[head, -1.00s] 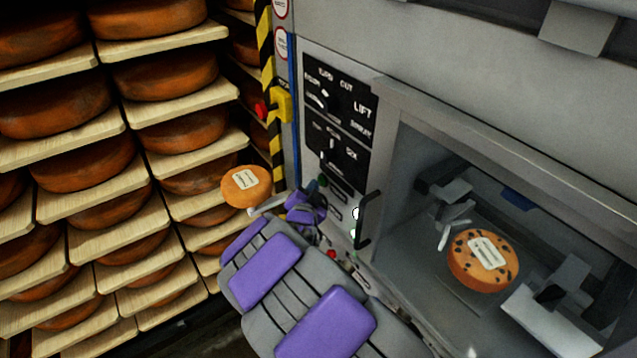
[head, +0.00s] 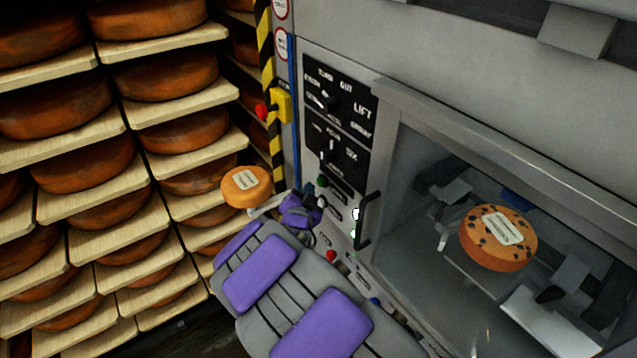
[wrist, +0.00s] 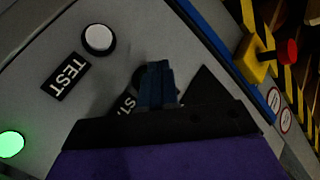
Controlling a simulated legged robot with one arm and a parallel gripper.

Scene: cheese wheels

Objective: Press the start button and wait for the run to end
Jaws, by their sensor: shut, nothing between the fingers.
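In the head view, my gripper (head: 312,205) is at the left side of the machine's control panel (head: 340,200), beside its buttons. In the wrist view, my gripper's dark fingertips (wrist: 157,82) are shut and empty, close against the panel. They partly cover a label starting "ST" (wrist: 127,103) and a dark round button (wrist: 139,76), so I cannot tell whether they touch it. A dark green button (head: 322,181) shows just above my gripper in the head view. Inside the machine's chamber (head: 420,290), a dark-spotted orange cheese wheel (head: 497,250) with a white label sits raised between grey clamps.
A white button (wrist: 98,38) marked TEST and a lit green button (wrist: 10,143) are nearby. A red button (head: 331,256) sits lower. A yellow box with red knob (head: 281,105) is above. Shelves of cheese (head: 160,130) fill the left. Another labelled wheel (head: 246,198) is beside my gripper.

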